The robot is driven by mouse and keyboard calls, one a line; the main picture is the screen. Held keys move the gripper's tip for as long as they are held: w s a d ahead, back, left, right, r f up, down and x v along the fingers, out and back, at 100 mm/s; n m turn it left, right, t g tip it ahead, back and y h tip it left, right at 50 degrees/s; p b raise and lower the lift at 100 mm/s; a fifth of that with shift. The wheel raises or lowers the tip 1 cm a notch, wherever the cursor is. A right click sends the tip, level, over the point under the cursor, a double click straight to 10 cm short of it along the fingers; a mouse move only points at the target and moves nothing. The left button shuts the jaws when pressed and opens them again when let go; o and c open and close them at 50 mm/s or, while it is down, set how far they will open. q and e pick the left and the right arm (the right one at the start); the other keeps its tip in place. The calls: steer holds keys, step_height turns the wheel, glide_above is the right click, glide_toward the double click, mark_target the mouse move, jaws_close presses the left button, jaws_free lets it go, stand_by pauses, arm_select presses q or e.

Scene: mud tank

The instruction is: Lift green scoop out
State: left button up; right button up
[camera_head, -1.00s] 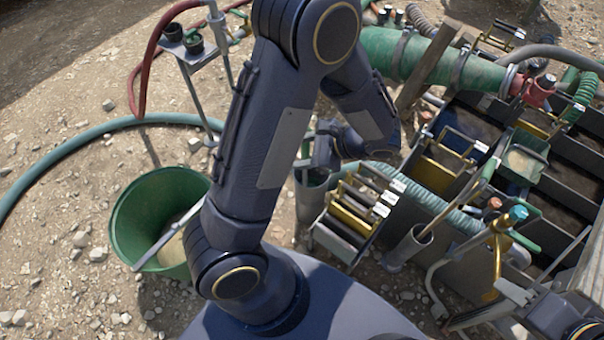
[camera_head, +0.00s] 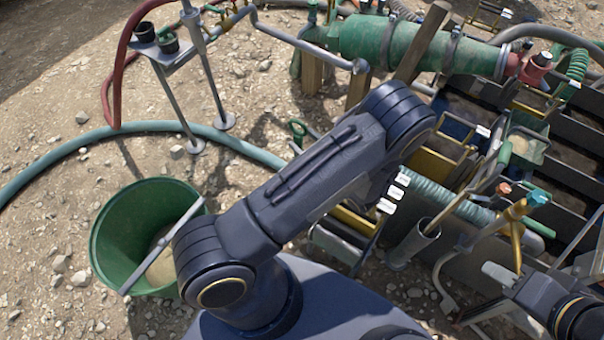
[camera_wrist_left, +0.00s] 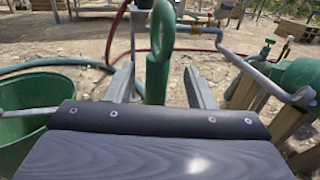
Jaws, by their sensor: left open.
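A green handle with a ring at its top (camera_wrist_left: 159,75) stands upright in the left wrist view; I take it to be the green scoop's. Its ring also shows in the head view (camera_head: 297,130), just beyond my left forearm. My left gripper (camera_wrist_left: 160,70) is open, with one finger on each side of the handle and gaps visible on both sides. The handle's lower part is hidden behind the gripper body. In the head view my left arm hides most of that gripper. My right gripper (camera_head: 503,277) is at the lower right, and its jaws are unclear.
A green bucket (camera_head: 110,235) with a bar across it stands at left. The compartmented tank (camera_head: 480,100) fills the right side, with a sand-filled green pan (camera_head: 527,149) on it. A grey tube holder (camera_head: 415,247) stands at its near side. A green hose crosses the gravel.

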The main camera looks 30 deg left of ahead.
arm_select(q)
steer(key=shift+x, duration=1.55)
steer(key=shift+s, duration=0.15)
steer(key=shift+c, duration=0.4)
jaws_close()
